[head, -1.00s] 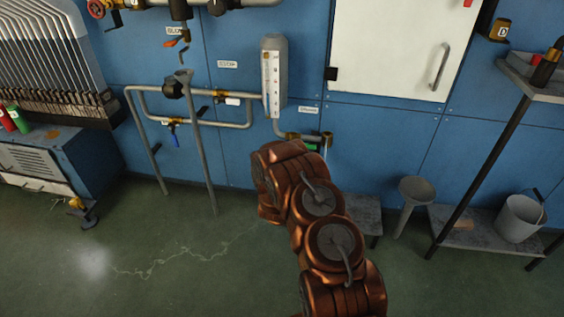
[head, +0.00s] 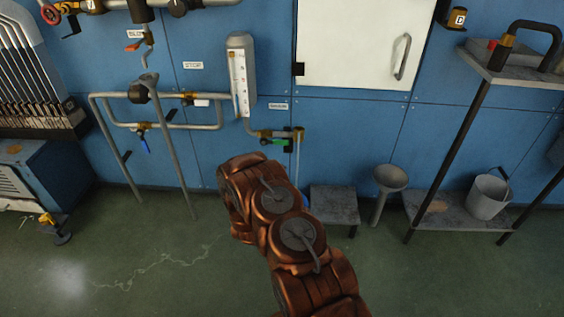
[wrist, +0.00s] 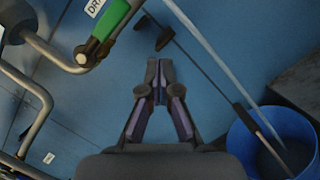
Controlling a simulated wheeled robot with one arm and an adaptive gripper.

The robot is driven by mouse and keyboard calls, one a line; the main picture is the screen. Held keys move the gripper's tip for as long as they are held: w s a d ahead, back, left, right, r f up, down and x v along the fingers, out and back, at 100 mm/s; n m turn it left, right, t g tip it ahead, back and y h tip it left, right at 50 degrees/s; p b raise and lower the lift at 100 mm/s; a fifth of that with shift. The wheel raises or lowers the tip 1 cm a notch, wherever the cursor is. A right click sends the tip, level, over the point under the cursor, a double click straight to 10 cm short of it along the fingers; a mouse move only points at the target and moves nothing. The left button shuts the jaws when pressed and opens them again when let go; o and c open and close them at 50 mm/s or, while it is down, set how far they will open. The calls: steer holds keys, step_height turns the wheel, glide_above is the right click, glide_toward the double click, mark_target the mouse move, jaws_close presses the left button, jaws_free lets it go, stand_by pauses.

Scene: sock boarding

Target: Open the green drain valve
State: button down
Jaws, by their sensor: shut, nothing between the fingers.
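The drain valve's green handle (head: 274,142) shows in the head view, low on the blue wall, just beyond the end of my copper-coloured arm. It sits on a brass fitting of a short pipe below the gauge. In the wrist view the green handle (wrist: 108,20) is at the upper left, slanting, beside a partly cut-off "DR" label (wrist: 97,7). My gripper (wrist: 160,66) is shut and empty, its tips below and to the right of the handle, apart from it in the picture. My arm hides the gripper in the head view.
In the wrist view, grey pipes (wrist: 40,45) run at the left, and a blue bucket (wrist: 250,145) with a stick in it stands at the lower right. In the head view, a low grey stool (head: 335,203), a funnel (head: 391,180) and a metal shelf (head: 445,216) stand to the right.

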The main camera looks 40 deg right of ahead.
steer(key=shift+s+d+f+p+v, duration=0.1)
steer(key=shift+p+v, duration=0.05)
steer(key=shift+v, duration=0.65)
steer(key=shift+s+d+f+p+v, duration=0.1)
steer(key=shift+v, duration=0.7)
steer(key=shift+s+d+p+v, duration=0.1)
steer(key=shift+p+v, duration=0.05)
steer(key=shift+v, duration=0.65)
